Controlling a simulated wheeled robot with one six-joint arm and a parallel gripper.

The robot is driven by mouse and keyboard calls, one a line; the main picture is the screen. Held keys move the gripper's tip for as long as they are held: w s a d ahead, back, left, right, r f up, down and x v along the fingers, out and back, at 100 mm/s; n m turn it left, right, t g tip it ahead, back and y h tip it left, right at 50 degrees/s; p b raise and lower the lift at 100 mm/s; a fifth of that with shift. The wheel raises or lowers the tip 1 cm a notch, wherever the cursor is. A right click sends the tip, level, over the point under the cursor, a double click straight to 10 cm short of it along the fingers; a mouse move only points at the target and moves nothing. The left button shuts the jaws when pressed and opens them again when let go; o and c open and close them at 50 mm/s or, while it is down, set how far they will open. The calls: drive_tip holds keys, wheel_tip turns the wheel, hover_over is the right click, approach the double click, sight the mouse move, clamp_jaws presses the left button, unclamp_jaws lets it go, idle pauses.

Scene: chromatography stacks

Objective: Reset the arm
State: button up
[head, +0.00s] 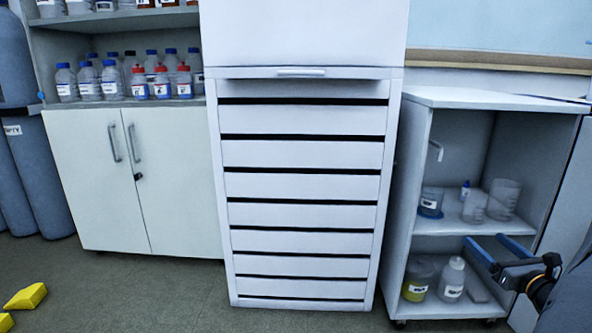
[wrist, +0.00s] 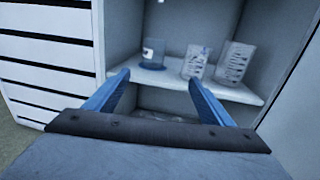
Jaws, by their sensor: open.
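My gripper (head: 502,249) is at the right in the head view, in front of the open shelf cabinet (head: 412,190). Its two blue fingers are spread apart and nothing is between them. In the wrist view, my gripper (wrist: 155,83) points at the cabinet's middle shelf (wrist: 240,92). The rest of my arm is mostly cut off by the right edge of the head view.
Beakers (head: 503,200) and a blue-based container (head: 430,203) stand on the middle shelf. A labelled bottle (head: 452,279) and a yellowish container (head: 417,279) stand below. A drawer stack (head: 302,182) is left of the cabinet. Floor (head: 150,290) in front is open, with yellow blocks (head: 25,297) far left.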

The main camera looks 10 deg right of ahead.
drive_tip(key=w+a+r+n+g+y, duration=0.2)
drive_tip(key=w+a+n+y, duration=0.15)
drive_tip(key=a, duration=0.65)
drive_tip(key=w+a+r+n+g+y, duration=0.2)
drive_tip(key=a+n+y, duration=0.25)
drive_tip(key=a, duration=0.55)
drive_tip(key=w+a+r+n+g+y, duration=0.1)
drive_tip(key=w+a+r+n+y, duration=0.2)
drive_tip(key=a, duration=0.7)
drive_tip(key=s+a+n+g+y, duration=0.25)
drive_tip(key=a+n+g, duration=0.25)
drive_tip(key=a, duration=0.7)
drive_tip(key=s+a+n+g+h, duration=0.4)
drive_tip(key=s+a+n+g, duration=0.6)
drive_tip(key=s+a+n, duration=0.85)
drive_tip(key=s+a+r+n+t+h, duration=0.1)
drive_tip(key=s+a+n+h, duration=0.15)
drive_tip(key=s+n, duration=0.3)
drive_tip(key=s+a+r+n+t+h, duration=0.1)
drive_tip(key=s+a+n+h, duration=0.1)
drive_tip(key=s+n+h, duration=0.3)
drive_tip(key=d+r+m+p, duration=0.4)
drive_tip(key=d+r+p, duration=0.6)
drive_tip(key=r+p, duration=0.4)
drive_tip(key=s+d+r+m+p, duration=0.1)
drive_tip(key=d+r+m+p, duration=0.2)
drive_tip(key=d+r+p, duration=0.8)
wheel_tip(320, 180, up, 3)
drive_tip(key=p, duration=1.2)
drive_tip(key=shift+m, duration=0.4)
